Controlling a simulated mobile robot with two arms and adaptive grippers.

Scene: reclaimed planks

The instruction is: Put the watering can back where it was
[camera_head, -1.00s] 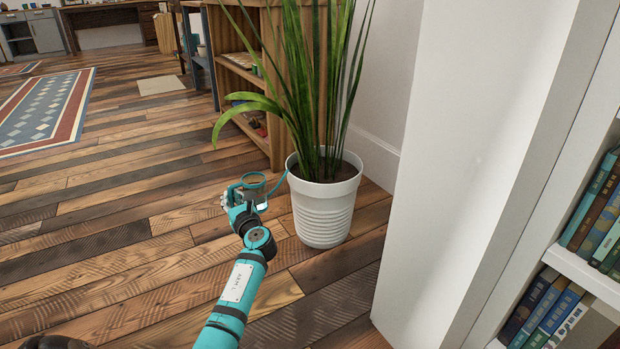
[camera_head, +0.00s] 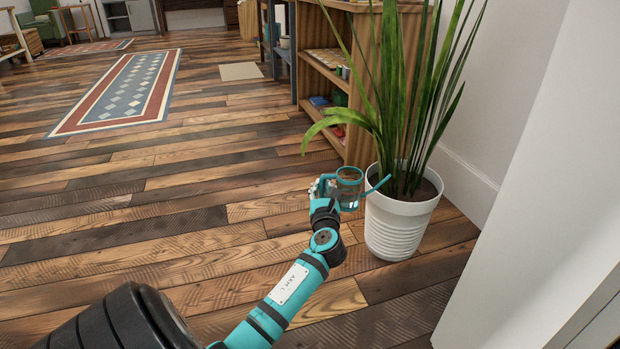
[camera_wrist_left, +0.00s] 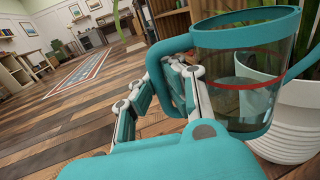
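The watering can (camera_head: 350,188) has a clear body with a teal rim, a teal handle and a teal spout. My left gripper (camera_head: 323,188) is shut on its handle and holds it upright beside the potted plant. In the left wrist view the can (camera_wrist_left: 246,80) fills the upper right, with a red line around it and water inside; the gripper fingers (camera_wrist_left: 172,90) close around the handle. The spout points right, reaching to the white pot (camera_head: 398,225) with long green leaves. My right gripper is not in view.
A wooden shelf unit (camera_head: 324,72) stands behind the plant. A white wall panel (camera_head: 530,190) is close on the right. A patterned rug (camera_head: 122,92) and a small beige mat (camera_head: 241,71) lie on the plank floor. The floor on the left is open.

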